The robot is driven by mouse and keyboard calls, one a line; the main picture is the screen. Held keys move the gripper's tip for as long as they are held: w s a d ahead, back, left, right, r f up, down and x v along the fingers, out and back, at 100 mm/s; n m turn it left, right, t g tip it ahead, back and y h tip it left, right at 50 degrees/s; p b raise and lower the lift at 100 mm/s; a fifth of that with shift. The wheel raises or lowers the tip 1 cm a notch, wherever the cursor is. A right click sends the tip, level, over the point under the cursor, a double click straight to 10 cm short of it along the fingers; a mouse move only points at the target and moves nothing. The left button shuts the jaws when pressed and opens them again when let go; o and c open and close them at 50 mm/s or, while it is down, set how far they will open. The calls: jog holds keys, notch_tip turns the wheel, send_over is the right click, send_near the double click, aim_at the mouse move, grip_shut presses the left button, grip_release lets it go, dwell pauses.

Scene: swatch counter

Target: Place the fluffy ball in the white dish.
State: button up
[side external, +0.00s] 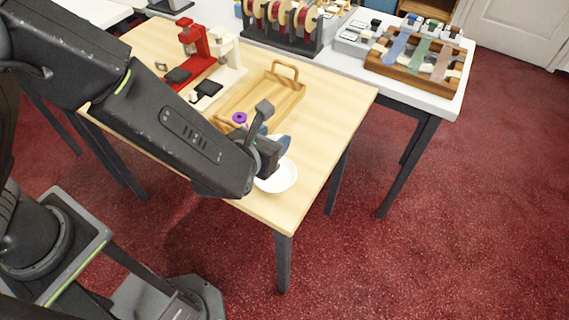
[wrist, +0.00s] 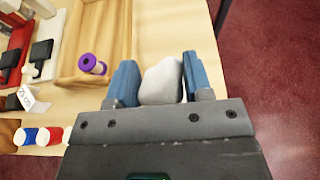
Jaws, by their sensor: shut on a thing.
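My gripper (side external: 281,146) has blue fingers and is over the front right of the wooden table. In the wrist view its fingers (wrist: 160,82) are closed around a pale grey-white lump (wrist: 161,84), which I take to be the fluffy ball. Its outline looks slightly blocky and its fluff cannot be made out. In the side view the lump is not clearly visible. The white dish (side external: 279,180) lies on the table near its right edge, just below my gripper in the picture and partly hidden by it. I cannot make out the dish in the wrist view.
A wooden tray (side external: 291,99) with a handle stands behind my gripper, a purple spool (wrist: 92,64) at its near end. Red (side external: 195,48) and cream (side external: 229,60) stands are to its left. Small colored spools (wrist: 40,136) lie nearby. The table right of the tray is clear.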

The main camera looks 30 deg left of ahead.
jog(key=shift+s+d+f, duration=0.1)
jog(key=shift+d+f, duration=0.45)
jog(key=shift+f, duration=0.45)
jog(key=shift+w+d+f, duration=0.1)
jog(key=shift+d+f, duration=0.5)
jog(key=shift+f, duration=0.45)
jog(key=shift+s+d+f, duration=0.1)
jog(key=shift+d+f, duration=0.45)
jog(key=shift+f, duration=0.45)
jog(key=shift+f, duration=0.4)
jog(key=shift+f, duration=0.2)
jog(key=o, duration=1)
jog(key=shift+c, duration=0.2)
